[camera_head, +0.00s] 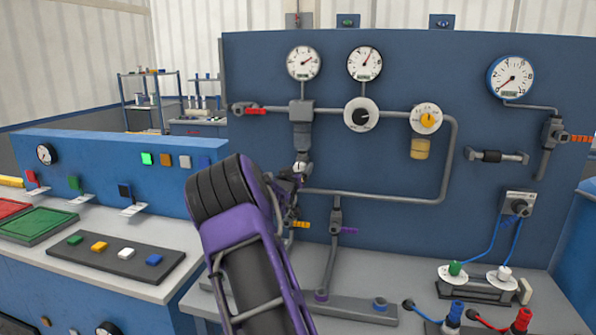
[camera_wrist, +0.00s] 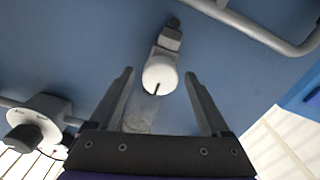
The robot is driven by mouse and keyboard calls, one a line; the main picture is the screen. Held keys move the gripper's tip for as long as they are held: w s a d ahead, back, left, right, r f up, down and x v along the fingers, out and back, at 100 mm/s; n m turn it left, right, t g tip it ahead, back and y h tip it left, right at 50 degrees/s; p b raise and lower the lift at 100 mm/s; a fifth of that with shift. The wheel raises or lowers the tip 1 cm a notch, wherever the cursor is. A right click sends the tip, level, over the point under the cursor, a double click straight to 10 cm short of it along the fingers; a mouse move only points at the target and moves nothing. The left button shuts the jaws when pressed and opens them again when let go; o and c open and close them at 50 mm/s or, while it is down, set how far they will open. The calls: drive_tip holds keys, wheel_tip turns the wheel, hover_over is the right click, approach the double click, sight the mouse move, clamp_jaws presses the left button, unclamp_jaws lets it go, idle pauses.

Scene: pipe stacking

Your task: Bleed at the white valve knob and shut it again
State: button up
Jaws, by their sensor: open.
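The white valve knob (camera_wrist: 158,76) is round with a dark slot mark and sits on a grey fitting (camera_wrist: 170,38) on the blue panel. In the head view the white knob (camera_head: 301,166) shows small below the grey pipe block, partly hidden by my arm. My gripper (camera_wrist: 159,84) is open, with one finger on each side of the knob in the wrist view. Gaps show between the fingers and the knob, so neither appears to touch it. How deep the knob lies between the fingertips cannot be told. In the head view my gripper (camera_head: 290,185) is mostly hidden behind my wrist.
A white dial with a dark knob (camera_head: 361,114) and a yellow-centred dial (camera_head: 426,118) are up and to the right. Gauges (camera_head: 304,63) sit above. Grey pipe (camera_head: 400,200) runs nearby.

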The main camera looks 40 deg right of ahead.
clamp_jaws()
idle(0.4)
drive_tip(key=shift+f+b, duration=0.1)
drive_tip(key=shift+b, duration=0.2)
drive_tip(key=m+b, duration=0.7)
drive_tip(key=m, duration=0.1)
drive_tip(key=shift+s+d, duration=0.1)
drive_tip(key=m, duration=0.4)
drive_tip(key=shift+m, duration=0.4)
drive_tip(key=m, duration=0.5)
drive_tip(key=shift+m, duration=0.3)
